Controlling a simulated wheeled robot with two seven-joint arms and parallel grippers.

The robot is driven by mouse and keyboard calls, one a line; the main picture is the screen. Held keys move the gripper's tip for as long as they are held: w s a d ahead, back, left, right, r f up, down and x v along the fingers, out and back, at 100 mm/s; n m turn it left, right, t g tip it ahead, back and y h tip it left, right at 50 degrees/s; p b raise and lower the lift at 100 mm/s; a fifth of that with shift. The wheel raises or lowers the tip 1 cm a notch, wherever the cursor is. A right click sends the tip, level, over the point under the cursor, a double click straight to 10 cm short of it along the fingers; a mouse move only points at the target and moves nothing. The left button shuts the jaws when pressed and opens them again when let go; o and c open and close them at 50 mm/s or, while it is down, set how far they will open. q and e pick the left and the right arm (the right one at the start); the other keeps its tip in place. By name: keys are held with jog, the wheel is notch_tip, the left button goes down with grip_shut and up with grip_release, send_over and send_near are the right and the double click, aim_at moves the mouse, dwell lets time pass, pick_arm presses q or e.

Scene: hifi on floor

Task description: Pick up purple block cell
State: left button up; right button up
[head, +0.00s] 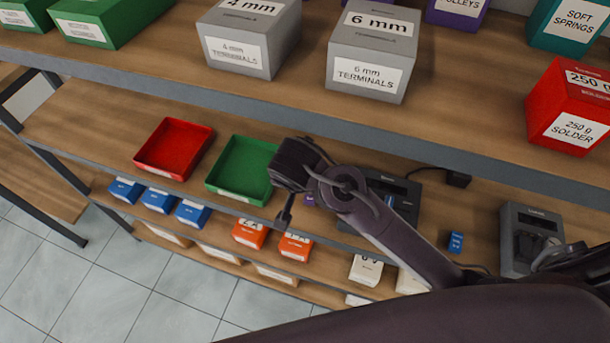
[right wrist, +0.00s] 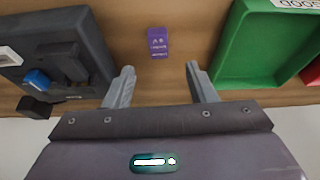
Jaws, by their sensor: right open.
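The purple block cell (right wrist: 158,43) lies on the wooden shelf, with small white print on it. In the right wrist view it is just beyond my fingertips and lines up with the gap between them. In the head view only a small purple part (head: 309,201) shows beside my arm; the rest is hidden. My right gripper (right wrist: 160,72) is open and empty, its two grey fingers apart. In the head view the right gripper (head: 284,215) points down over the shelf. My left gripper is not in view.
A green tray (head: 240,170) and a red tray (head: 174,149) stand left of the gripper. A dark charger (right wrist: 62,62) holding a blue cell (right wrist: 37,79) is on the other side. An upper shelf (head: 300,118) with boxes overhangs. A loose blue cell (head: 456,242) lies further right.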

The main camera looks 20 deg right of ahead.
aim_at(310, 202)
jog(key=shift+w+d+f, duration=0.1)
jog(key=shift+w+f, duration=0.1)
jog(key=shift+f, duration=0.15)
jog(key=f+p, duration=0.2)
jog(key=f, duration=0.1)
jog(key=shift+w+d, duration=0.1)
jog(key=shift+d, duration=0.3)
jog(key=x, duration=0.3)
jog(key=shift+w+a+r+p, duration=0.1)
jog(key=shift+p, duration=0.2)
jog(key=shift+w+f, duration=0.15)
jog(key=shift+f, duration=0.2)
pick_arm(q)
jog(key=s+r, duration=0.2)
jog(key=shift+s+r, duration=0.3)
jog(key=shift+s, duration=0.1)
pick_arm(e)
jog(key=c, duration=1.1)
